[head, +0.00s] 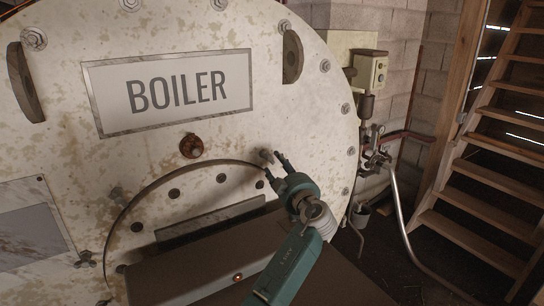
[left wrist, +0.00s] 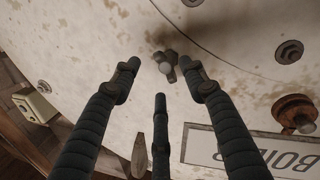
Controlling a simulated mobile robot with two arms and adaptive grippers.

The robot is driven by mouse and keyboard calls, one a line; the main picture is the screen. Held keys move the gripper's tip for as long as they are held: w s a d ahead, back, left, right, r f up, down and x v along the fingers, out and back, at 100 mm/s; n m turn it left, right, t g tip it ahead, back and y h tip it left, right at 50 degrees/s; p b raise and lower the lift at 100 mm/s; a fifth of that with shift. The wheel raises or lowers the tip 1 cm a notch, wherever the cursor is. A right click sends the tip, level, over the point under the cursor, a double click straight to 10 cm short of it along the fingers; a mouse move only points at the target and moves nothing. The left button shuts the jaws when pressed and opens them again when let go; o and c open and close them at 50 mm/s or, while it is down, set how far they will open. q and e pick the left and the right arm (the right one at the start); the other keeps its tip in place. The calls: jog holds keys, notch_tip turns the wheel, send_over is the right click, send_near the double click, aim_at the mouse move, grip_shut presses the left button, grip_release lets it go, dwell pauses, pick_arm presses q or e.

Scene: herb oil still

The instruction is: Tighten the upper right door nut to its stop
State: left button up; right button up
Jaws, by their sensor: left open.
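The upper right door nut (head: 266,157) is a small dark winged nut on the boiler front, at the upper right edge of the round door (head: 190,185). In the left wrist view the gripper (left wrist: 160,73) has two fingertips either side of the nut and a third below. I cannot tell whether any finger touches it. My right gripper is out of view.
Another winged nut (head: 85,259) is at the door's lower left. A rusty knob (head: 191,146) sits above the door, below the BOILER plate (head: 170,91). A brown slab (head: 165,272) juts out below. Pipes (head: 376,155) and wooden stairs (head: 490,170) stand right.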

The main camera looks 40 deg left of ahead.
aim_at(273, 160)
pick_arm(q)
jog(key=x, duration=0.5)
jog(key=shift+w+a+f, duration=0.1)
jog(key=shift+w+a, duration=0.05)
jog(key=shift+a, duration=0.15)
jog(key=shift+w+a, duration=0.15)
jog(key=shift+c, duration=1)
jog(key=c, duration=0.8)
grip_shut()
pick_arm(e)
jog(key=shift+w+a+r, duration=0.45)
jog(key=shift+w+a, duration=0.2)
